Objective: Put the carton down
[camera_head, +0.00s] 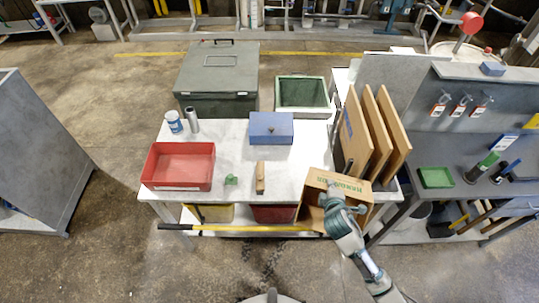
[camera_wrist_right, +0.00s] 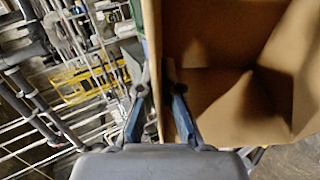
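The carton (camera_head: 353,188) is an open brown cardboard box with green lettering. In the head view it is tilted at the front right of the white table, overlapping its front edge; I cannot tell whether it touches the table. My right gripper (camera_head: 333,190) reaches it from the lower right. In the right wrist view the two fingers of the gripper (camera_wrist_right: 157,78) lie on either side of one carton wall, pinching it near its rim. The inside of the carton (camera_wrist_right: 225,90) fills the right of that view and looks empty. My left gripper is not in view.
Upright boards (camera_head: 356,130) stand right behind the carton. A yellow-handled pole (camera_head: 255,228) runs along the table's front.

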